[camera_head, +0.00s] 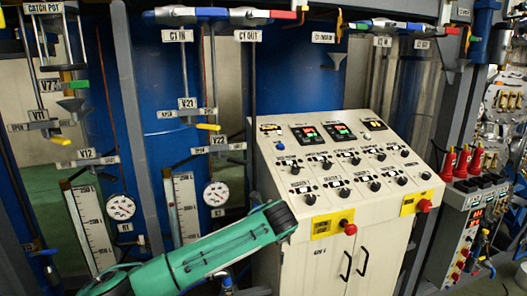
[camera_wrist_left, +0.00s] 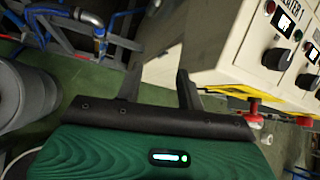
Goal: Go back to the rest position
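My left arm comes in from the lower left in the head view, and its black gripper end (camera_head: 281,216) is in front of the left side of the control cabinet (camera_head: 300,245). In the left wrist view my left gripper (camera_wrist_left: 160,72) has its two dark fingers apart with nothing between them. The cabinet (camera_wrist_left: 215,50) is just beyond and to the right of the fingers there. Whether the arm touches the cabinet cannot be told. My right gripper is not in view.
Gauges (camera_head: 121,206), valves (camera_head: 61,140) and pipes stand at the left. Red-handled switches (camera_head: 462,162) are at the right.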

